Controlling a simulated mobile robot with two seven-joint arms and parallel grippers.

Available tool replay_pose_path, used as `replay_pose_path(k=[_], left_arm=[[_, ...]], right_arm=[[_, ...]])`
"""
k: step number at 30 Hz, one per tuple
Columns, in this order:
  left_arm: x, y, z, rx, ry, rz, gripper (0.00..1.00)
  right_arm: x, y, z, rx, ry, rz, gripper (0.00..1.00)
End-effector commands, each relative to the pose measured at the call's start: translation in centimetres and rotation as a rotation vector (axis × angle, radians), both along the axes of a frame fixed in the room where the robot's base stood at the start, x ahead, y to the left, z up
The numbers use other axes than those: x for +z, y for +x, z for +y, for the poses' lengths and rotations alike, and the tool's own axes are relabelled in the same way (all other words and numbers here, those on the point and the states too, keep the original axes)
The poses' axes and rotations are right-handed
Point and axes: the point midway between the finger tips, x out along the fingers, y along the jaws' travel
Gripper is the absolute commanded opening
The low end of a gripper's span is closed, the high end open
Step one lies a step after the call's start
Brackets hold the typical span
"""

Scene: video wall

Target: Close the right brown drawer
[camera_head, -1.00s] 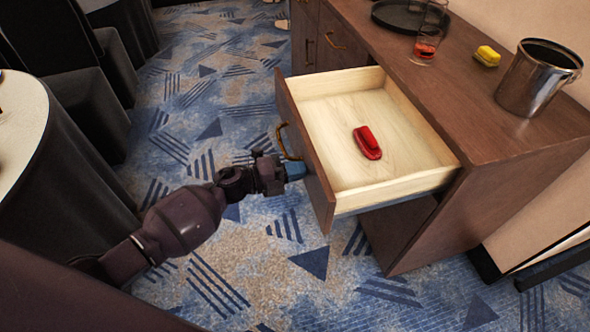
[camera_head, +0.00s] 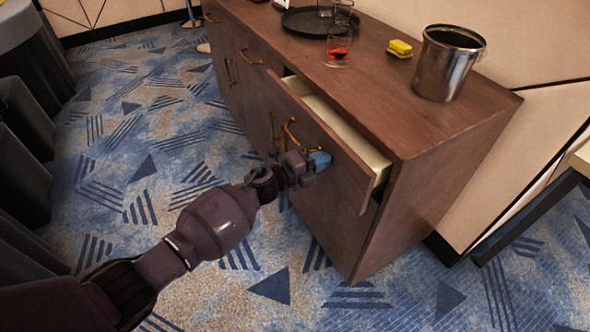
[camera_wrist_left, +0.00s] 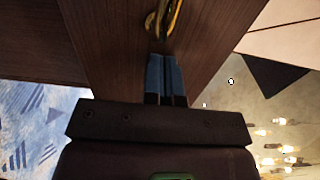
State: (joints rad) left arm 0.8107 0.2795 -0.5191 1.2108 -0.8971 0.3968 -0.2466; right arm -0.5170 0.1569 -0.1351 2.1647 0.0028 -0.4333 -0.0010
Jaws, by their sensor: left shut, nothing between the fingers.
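The right brown drawer (camera_head: 318,132) of the wooden cabinet is slightly open, with a narrow strip of its pale interior showing. Its brass handle (camera_head: 291,133) is on the front panel and also shows in the left wrist view (camera_wrist_left: 163,20). My left gripper (camera_head: 319,160) is shut and empty, its blue fingertips at the drawer front just right of the handle. In the left wrist view the blue fingers (camera_wrist_left: 166,78) lie together against or very near the brown panel. The inside of the drawer is mostly hidden. My right gripper is not in view.
On the cabinet top (camera_head: 390,95) are a dark tray (camera_head: 303,22), a glass with red liquid (camera_head: 337,48), a yellow sponge (camera_head: 400,48) and a metal bucket (camera_head: 446,65). Patterned blue carpet is clear in front. Dark-draped tables stand at the left.

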Motion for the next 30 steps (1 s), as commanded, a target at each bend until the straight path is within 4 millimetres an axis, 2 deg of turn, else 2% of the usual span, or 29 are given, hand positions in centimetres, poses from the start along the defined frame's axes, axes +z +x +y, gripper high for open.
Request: replay_pose_path(k=[1,6,12,18,30], left_arm=[[-0.7,0.6,-1.2,-0.003,-0.001,0.007,0.0],[-0.6,2.3,-3.7,-0.002,0.0,0.006,0.0],[-0.4,3.6,-5.4,0.0,0.001,0.003,0.0],[0.0,4.1,-6.1,0.0,-0.001,0.001,0.0],[0.4,4.3,-6.3,0.002,-0.004,-0.004,0.0]], right_arm=[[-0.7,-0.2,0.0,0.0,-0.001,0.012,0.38],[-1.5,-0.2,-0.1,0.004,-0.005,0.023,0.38],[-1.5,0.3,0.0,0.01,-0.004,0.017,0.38],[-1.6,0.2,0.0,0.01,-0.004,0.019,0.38],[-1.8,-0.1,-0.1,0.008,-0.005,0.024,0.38]])
